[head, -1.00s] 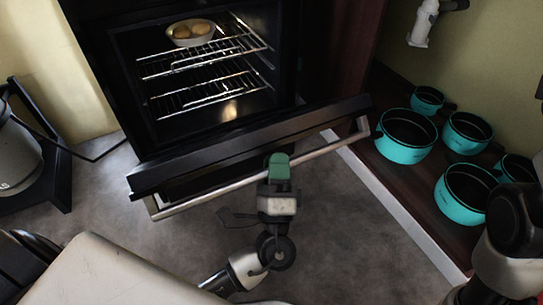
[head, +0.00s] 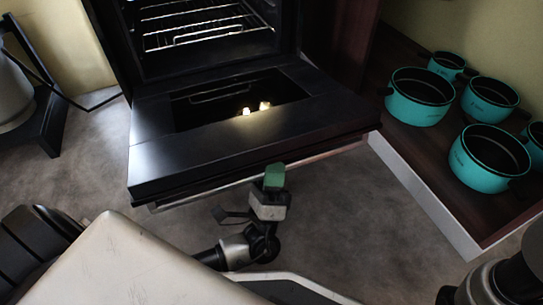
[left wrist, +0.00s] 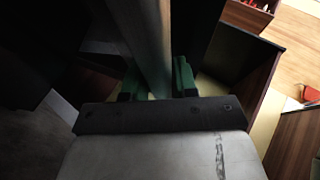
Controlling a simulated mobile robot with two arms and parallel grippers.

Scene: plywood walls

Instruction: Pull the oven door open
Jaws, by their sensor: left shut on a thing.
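The black oven door (head: 165,158) is hinged far down, its inner face turned up and close to level. A metal bar handle (head: 330,157) runs along its front edge. My left gripper (head: 274,175), with green fingers, is shut on the handle near its middle. In the left wrist view, the green fingers (left wrist: 157,80) sit either side of the pale handle bar (left wrist: 150,35). The oven cavity (head: 205,55) is exposed, with wire racks (head: 195,25) inside. My right gripper is not visible; only part of that arm shows at the lower right.
Several teal pots (head: 420,97) stand on a dark wooden surface (head: 420,160) with a white edge, right of the door. A grey appliance (head: 20,95) with a black stand is at the left. Grey floor (head: 340,200) lies around the door.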

